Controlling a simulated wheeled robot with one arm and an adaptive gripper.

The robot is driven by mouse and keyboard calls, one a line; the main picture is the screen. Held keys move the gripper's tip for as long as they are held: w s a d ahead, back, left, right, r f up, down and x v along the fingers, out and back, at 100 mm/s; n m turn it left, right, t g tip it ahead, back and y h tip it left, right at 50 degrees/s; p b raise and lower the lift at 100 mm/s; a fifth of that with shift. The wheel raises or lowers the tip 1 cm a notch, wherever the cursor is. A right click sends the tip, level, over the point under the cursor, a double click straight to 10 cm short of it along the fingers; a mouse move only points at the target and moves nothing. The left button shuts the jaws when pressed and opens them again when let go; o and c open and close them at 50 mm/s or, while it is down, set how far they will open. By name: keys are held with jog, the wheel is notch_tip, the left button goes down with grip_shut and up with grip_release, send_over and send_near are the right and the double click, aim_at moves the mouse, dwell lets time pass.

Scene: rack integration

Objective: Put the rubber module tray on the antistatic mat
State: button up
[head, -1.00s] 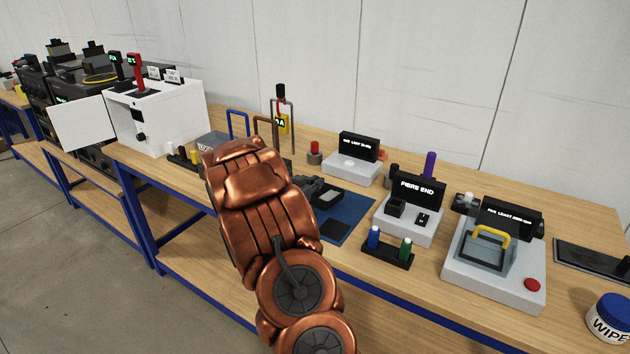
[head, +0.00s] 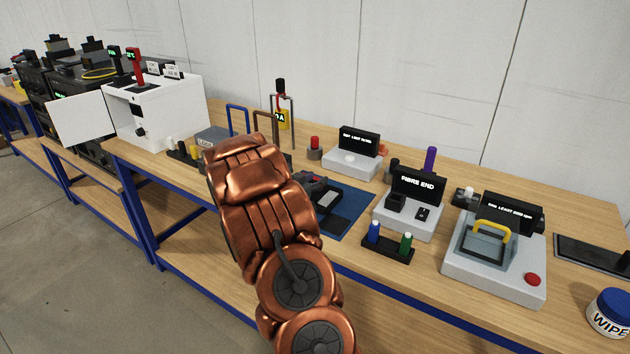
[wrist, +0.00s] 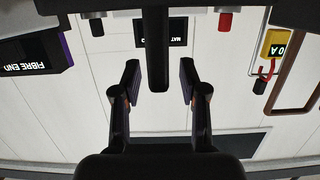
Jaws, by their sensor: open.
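The rubber module tray (head: 328,199) is dark with a pale insert. In the head view it appears to rest on the blue antistatic mat (head: 349,211), partly hidden behind my arm. In the wrist view a black upright bar (wrist: 157,45), apparently the tray's grip, stands between my fingers. My gripper (wrist: 158,78) is open, with a gap on each side of the bar. In the head view my gripper (head: 313,183) is mostly hidden by my copper arm, just at the tray's far left.
A fibre-end station (head: 408,213) and a rack with blue and green bottles (head: 388,248) stand right of the mat. Brown and blue frames (head: 263,124) stand left. The mat's front right is clear.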

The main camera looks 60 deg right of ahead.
jog(key=a+r, duration=0.2)
jog(key=a, duration=0.9)
jog(key=shift+s+a+r, duration=0.15)
jog(key=shift+s+a, duration=0.1)
jog(key=shift+a, duration=0.15)
dwell(0.4)
